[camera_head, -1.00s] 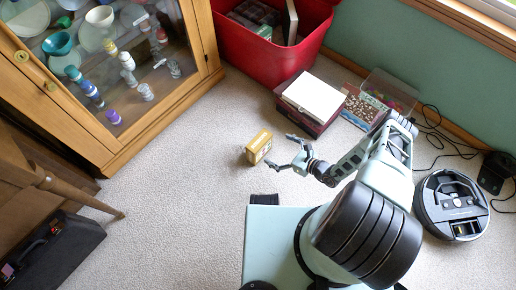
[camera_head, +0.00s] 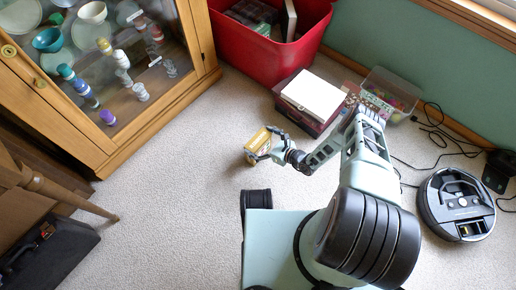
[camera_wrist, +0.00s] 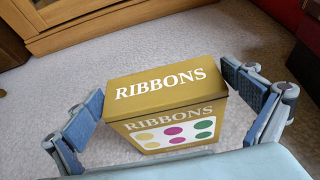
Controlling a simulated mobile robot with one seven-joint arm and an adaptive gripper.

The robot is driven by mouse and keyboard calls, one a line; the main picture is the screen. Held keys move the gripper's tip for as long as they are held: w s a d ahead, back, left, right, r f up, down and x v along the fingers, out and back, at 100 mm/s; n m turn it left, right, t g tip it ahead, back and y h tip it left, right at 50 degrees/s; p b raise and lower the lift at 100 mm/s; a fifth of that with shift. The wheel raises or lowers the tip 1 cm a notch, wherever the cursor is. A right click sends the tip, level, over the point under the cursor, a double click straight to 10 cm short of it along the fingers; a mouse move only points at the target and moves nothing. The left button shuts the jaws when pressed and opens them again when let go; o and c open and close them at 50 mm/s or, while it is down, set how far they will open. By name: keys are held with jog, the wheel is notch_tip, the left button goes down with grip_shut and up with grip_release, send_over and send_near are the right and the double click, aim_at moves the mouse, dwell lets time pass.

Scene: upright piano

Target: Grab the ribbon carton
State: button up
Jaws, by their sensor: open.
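The ribbon carton (camera_head: 257,145) is a small yellow-gold box standing on the carpet. In the wrist view the carton (camera_wrist: 165,95) shows the word RIBBONS on its top and front, with coloured dots on a white panel. My gripper (camera_head: 265,148) is at the carton. In the wrist view my gripper (camera_wrist: 170,115) is open, with one finger on each side of the carton. A gap shows between the left finger and the carton; the right finger is close to its right edge. The carton's lower front is hidden by my gripper.
A red bin (camera_head: 268,50) and a stack with a white top (camera_head: 313,96) stand behind. A wooden glass cabinet (camera_head: 190,85) is at the left. A robot vacuum (camera_head: 458,203) with cables lies at the right. The carpet left of the carton is clear.

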jog(key=c, duration=1.6)
jog(key=shift+r, duration=0.1)
